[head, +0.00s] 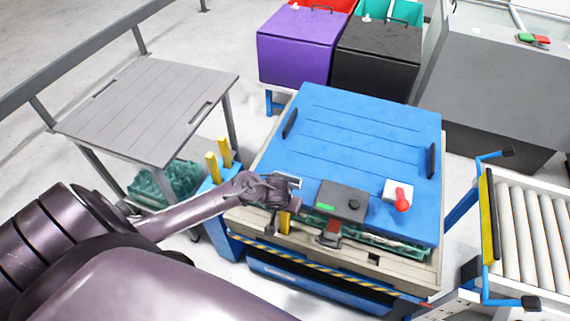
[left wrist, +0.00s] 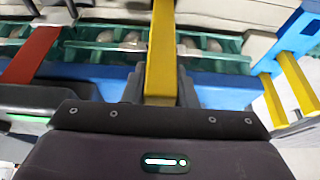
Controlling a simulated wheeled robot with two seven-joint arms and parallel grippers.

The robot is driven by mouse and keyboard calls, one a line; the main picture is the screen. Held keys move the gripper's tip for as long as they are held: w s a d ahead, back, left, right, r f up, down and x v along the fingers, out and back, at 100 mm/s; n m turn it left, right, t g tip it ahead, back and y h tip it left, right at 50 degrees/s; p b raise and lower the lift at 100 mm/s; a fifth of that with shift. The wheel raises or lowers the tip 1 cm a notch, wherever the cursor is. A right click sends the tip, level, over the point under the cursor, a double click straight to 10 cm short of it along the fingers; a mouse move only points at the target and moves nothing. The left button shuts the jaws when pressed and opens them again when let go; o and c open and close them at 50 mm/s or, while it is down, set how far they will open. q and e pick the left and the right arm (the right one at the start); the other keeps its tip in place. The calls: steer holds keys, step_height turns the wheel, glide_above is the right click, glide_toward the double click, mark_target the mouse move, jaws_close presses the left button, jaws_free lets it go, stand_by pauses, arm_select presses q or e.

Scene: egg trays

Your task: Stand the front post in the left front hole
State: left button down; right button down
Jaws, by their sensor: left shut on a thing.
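My left gripper (head: 284,208) is shut on a yellow post (head: 284,223). It holds the post roughly upright at the left part of the beige front ledge (head: 345,260) of the blue-topped station. In the left wrist view the yellow post (left wrist: 160,55) runs between the fingers (left wrist: 160,90). The post's lower end is at the ledge, and I cannot tell whether it is in a hole or above it; the left front hole is not clearly visible. A dark square hole (head: 373,258) shows farther right in the ledge. My right gripper is not in view.
Two yellow posts (head: 212,168) (head: 225,152) stand in a blue holder (head: 208,190) at left. A green tray (left wrist: 105,48) with eggs lies behind the ledge. A black box (head: 343,201) and a red knob (head: 402,199) sit on the blue top (head: 360,130).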

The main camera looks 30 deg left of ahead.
arm_select(q)
steer(key=shift+f, duration=0.15)
steer(key=c, duration=1.1)
jaws_free()
steer(key=a+p+v, duration=0.1)
steer(key=p+v, duration=0.1)
steer(key=v, duration=0.6)
steer(key=s+d+f+g+h+b, duration=0.1)
steer(key=s+f, duration=0.3)
steer(key=f, duration=0.5)
steer(key=s+d+f+m, duration=0.1)
steer(key=s+f, duration=0.4)
steer(key=f, duration=0.4)
steer(key=s+d+f+g+h+b, duration=0.1)
steer(key=s+f, duration=0.3)
steer(key=f, duration=0.5)
steer(key=s+d+f+m, duration=0.1)
steer(key=s+f, duration=0.2)
steer(key=s, duration=0.3)
steer(key=s+d+f+m, duration=0.1)
steer(key=s+f, duration=0.3)
steer(key=s, duration=0.3)
steer(key=s+d+f+m+g+y+b, duration=0.1)
steer(key=s+f+m, duration=0.1)
steer(key=s+f, duration=0.2)
steer(key=shift+s+f, duration=0.15)
steer(key=shift+s, duration=0.7)
steer(key=shift+s+f, duration=0.1)
steer(key=shift+s, duration=0.7)
